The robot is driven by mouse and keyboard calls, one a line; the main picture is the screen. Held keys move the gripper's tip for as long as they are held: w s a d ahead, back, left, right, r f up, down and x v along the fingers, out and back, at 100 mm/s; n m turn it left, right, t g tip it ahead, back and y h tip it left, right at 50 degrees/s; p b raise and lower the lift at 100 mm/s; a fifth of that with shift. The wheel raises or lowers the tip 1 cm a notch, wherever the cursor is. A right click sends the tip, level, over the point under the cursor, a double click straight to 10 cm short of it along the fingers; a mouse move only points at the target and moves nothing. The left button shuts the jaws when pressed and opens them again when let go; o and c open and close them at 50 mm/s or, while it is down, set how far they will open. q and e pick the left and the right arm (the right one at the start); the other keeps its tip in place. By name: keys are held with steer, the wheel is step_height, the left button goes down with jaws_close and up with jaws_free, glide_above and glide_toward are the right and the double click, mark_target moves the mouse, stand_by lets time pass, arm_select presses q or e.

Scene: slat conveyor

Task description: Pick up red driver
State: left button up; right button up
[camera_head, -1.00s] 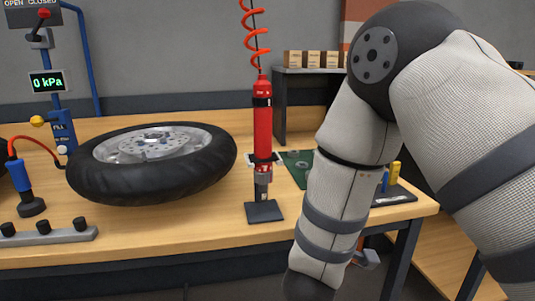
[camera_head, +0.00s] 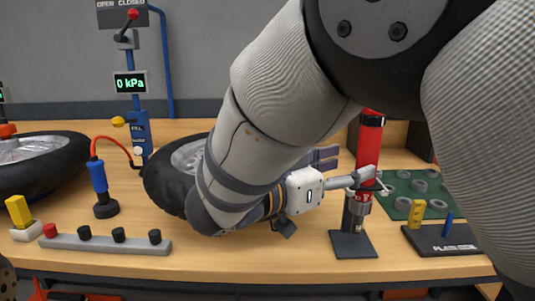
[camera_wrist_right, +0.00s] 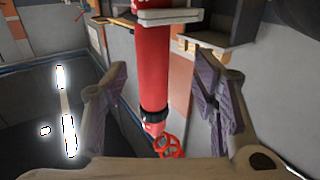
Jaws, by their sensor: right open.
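The red driver (camera_head: 369,140) stands upright in its dark stand (camera_head: 353,244) on the wooden bench. My right gripper (camera_head: 352,173) is open at its lower body, and a pale finger crosses in front of it in the head view. In the right wrist view the red driver (camera_wrist_right: 152,65) shows in the gap between the open fingers of the right gripper (camera_wrist_right: 160,88), with space visible on both sides. Its black ring and red coil show low in that view. My left gripper is not in view.
A tire (camera_head: 168,180) lies behind my right arm, partly hidden. A grey strip with black knobs (camera_head: 105,243) lies at the front left. A green mat with rings (camera_head: 416,190) and a dark plate with yellow and blue pieces (camera_head: 443,239) are right of the stand.

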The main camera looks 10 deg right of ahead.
mark_target(360, 162)
steer(key=x, duration=0.2)
steer(key=s+x, duration=0.1)
steer(key=x, duration=0.1)
steer(key=shift+w+d, duration=0.15)
steer(key=shift+d, duration=0.3)
steer(key=shift+w+d+f, duration=0.1)
steer(key=shift+w+d, duration=0.1)
steer(key=shift+d, duration=0.05)
jaws_close()
